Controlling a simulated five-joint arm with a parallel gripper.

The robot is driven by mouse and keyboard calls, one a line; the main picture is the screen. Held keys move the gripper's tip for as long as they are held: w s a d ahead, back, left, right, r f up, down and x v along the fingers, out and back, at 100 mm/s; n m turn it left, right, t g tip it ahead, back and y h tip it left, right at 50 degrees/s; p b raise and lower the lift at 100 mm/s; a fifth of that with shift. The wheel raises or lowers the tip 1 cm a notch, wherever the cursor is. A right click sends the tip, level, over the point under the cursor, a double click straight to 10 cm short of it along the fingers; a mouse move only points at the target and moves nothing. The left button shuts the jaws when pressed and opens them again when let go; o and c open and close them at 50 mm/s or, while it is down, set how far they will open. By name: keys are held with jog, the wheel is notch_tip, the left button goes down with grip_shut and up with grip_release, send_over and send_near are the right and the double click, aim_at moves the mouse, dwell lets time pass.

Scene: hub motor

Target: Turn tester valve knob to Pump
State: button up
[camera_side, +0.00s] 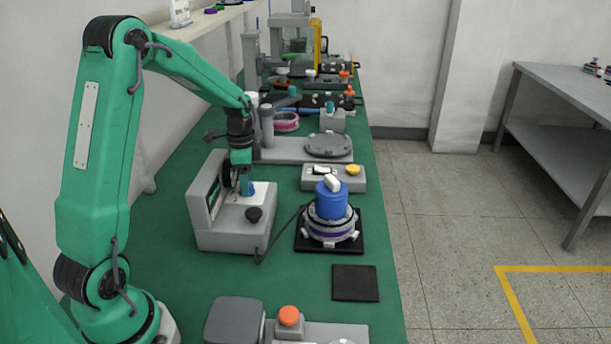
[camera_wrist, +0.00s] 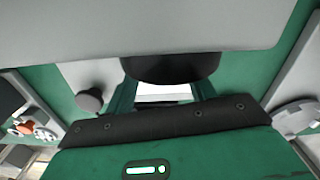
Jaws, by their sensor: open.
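The grey tester (camera_side: 228,228) stands on the green bench with an upright panel at its left. A dark knob (camera_side: 254,214) sits on its lower top, to the right of and below my gripper (camera_side: 246,186) in the side view. My gripper is open and points down over the tester, close to the panel. In the wrist view my gripper (camera_wrist: 164,94) has its two green fingers apart, with a dark rounded part (camera_wrist: 170,67) at their tips; I cannot tell if they touch it. A grey-black knob (camera_wrist: 89,101) stands left of the fingers. No knob marking is readable.
A blue motor-like part (camera_side: 331,204) stands on a black plate right of the tester. Behind it is a grey box (camera_side: 316,183) with a yellow button. A dark pad (camera_side: 355,283) and an orange button (camera_side: 289,316) lie nearer. A cable runs beside the tester.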

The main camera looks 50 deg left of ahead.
jog(key=shift+f, duration=0.2)
jog(key=c, duration=1)
jog(key=shift+o, duration=0.2)
jog(key=shift+m, duration=1.4)
jog(key=o, duration=1)
jog(key=shift+c, duration=0.2)
